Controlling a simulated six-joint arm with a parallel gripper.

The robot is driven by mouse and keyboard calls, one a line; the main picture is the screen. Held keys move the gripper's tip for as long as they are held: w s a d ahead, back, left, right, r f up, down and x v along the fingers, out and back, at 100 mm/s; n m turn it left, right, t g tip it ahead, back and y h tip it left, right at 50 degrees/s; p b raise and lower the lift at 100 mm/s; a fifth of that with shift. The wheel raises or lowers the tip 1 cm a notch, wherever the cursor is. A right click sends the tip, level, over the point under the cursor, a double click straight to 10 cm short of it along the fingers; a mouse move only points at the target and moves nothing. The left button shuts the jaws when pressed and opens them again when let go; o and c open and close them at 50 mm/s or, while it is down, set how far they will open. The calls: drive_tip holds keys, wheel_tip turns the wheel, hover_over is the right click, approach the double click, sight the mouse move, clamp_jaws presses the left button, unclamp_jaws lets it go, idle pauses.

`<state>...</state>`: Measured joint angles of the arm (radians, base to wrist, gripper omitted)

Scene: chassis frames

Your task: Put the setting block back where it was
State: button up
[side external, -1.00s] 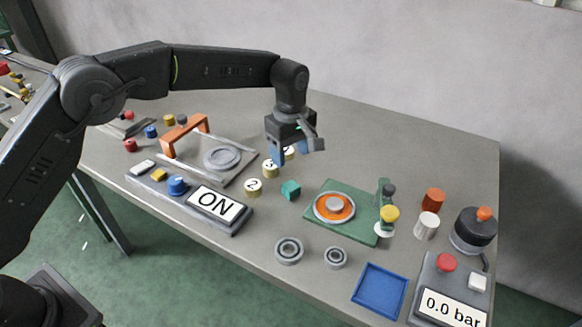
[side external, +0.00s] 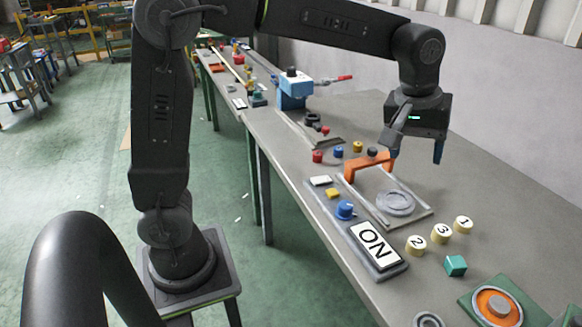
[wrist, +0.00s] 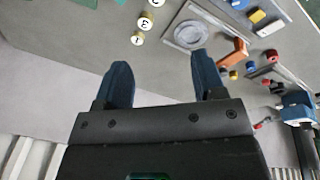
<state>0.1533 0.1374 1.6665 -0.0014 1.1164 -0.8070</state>
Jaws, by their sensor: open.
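I cannot tell for certain which thing is the setting block; a small teal block (side external: 456,265) sits on the table, between the numbered cylinders and a green plate (side external: 478,307). Cream cylinders numbered 2 (side external: 416,245), 3 (side external: 440,233) and 1 (side external: 463,224) stand in a slanting row behind it. My gripper (side external: 415,157) is open and empty above the table, behind the fixture with the orange handle (side external: 368,166). In the wrist view my gripper (wrist: 160,60) has both blue fingers apart with bare table between them; cylinders 3 (wrist: 145,22) and 1 (wrist: 137,39) show to the left.
The fixture's grey disc (side external: 396,202) lies in front of my gripper. An ON panel (side external: 378,245) and a blue knob (side external: 345,209) line the near edge. A blue vise (side external: 294,88) stands farther back. The table right of my gripper is clear.

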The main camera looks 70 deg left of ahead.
drive_tip(key=s+a+f+m+t, duration=0.1)
drive_tip(key=s+a+m, duration=0.2)
drive_tip(key=s, duration=0.7)
drive_tip(key=s+a+f+m+t, duration=0.1)
drive_tip(key=s+a+m+t, duration=0.1)
drive_tip(key=s, duration=0.9)
drive_tip(key=shift+a+f+m, duration=0.35)
drive_tip(key=shift+a+m, duration=0.45)
drive_tip(key=shift+m, duration=0.4)
